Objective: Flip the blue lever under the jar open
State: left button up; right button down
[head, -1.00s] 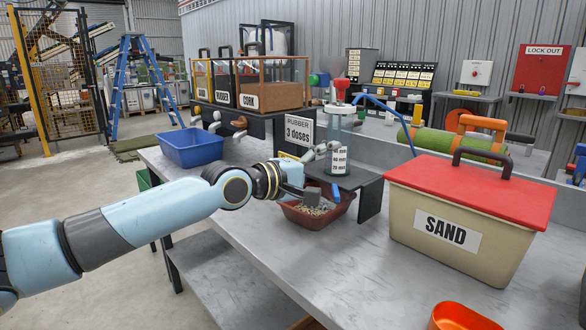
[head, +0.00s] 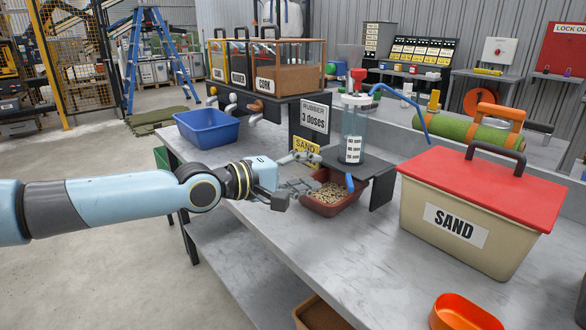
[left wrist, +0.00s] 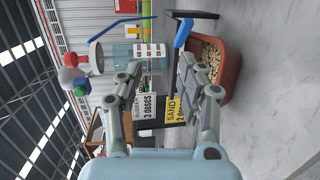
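The clear jar (head: 354,128) with a red top stands on a dark stand. Its blue lever (head: 349,183) hangs downward below the stand's shelf, over the reddish-brown tray (head: 333,209) holding tan granules. The lever also shows in the left wrist view (left wrist: 183,31), just beyond one fingertip. My left gripper (head: 306,173) is left of the lever, at the tray's left edge. Its fingers are spread, with nothing between them in the left wrist view (left wrist: 162,78). It appears apart from the lever. My right gripper is not in view.
A sand box (head: 450,225) with a red lid stands right of the jar. A blue bin (head: 207,128) is at the left, and labelled hoppers (head: 268,75) stand behind. An orange container (head: 462,316) is at the front. The table middle (head: 330,260) is clear.

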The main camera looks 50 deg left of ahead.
pick_arm(q)
jog(key=s, duration=0.1)
jog(key=s+a+p, duration=0.1)
jog(key=shift+s, duration=0.35)
